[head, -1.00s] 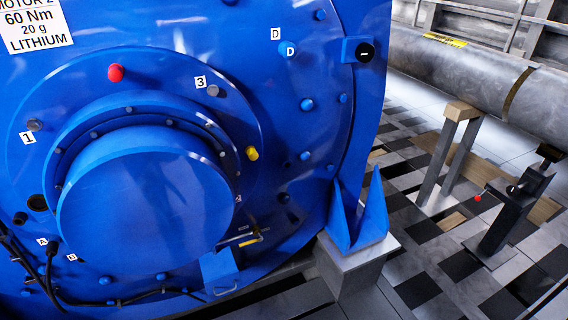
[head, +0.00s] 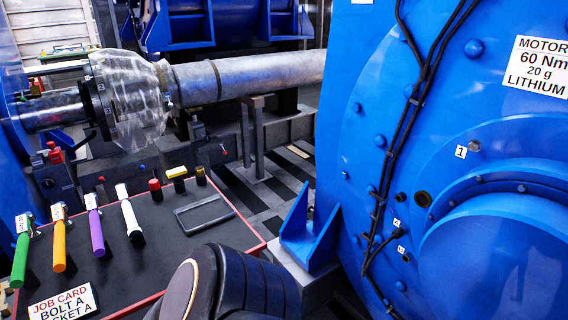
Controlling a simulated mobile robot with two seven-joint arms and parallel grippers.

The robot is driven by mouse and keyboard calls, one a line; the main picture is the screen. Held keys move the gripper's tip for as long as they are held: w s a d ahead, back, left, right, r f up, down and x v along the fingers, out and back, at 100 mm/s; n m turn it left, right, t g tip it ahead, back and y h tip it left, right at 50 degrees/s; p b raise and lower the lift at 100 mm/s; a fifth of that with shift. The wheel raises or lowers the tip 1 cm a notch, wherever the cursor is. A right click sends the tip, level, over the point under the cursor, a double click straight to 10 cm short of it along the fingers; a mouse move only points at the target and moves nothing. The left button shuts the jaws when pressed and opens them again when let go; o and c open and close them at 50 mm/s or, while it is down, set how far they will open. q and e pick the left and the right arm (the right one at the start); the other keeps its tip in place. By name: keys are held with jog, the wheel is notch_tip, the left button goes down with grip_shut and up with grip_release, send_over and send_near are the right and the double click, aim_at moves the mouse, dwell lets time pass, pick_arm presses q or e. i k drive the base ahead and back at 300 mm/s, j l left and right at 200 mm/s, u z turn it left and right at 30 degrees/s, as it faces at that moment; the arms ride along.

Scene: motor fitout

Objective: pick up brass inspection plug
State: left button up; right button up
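Neither gripper shows in the head view. A dark arm link of mine covers the bottom middle and hides part of the bench.
On the bench lie a grey tray (head: 204,213), a job card (head: 62,305), and several tools with green, orange, purple and white handles. A large shaft (head: 255,75) with a clear cover (head: 130,100) runs behind. A blue motor foot (head: 309,235) stands right of the bench.

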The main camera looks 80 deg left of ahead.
aim_at(200, 170)
jog(key=u, duration=4.35)
jog(key=l+u, duration=0.35)
jog(key=k+l+u, duration=0.1)
jog(key=l+u, duration=0.25)
jog(key=j, duration=0.1)
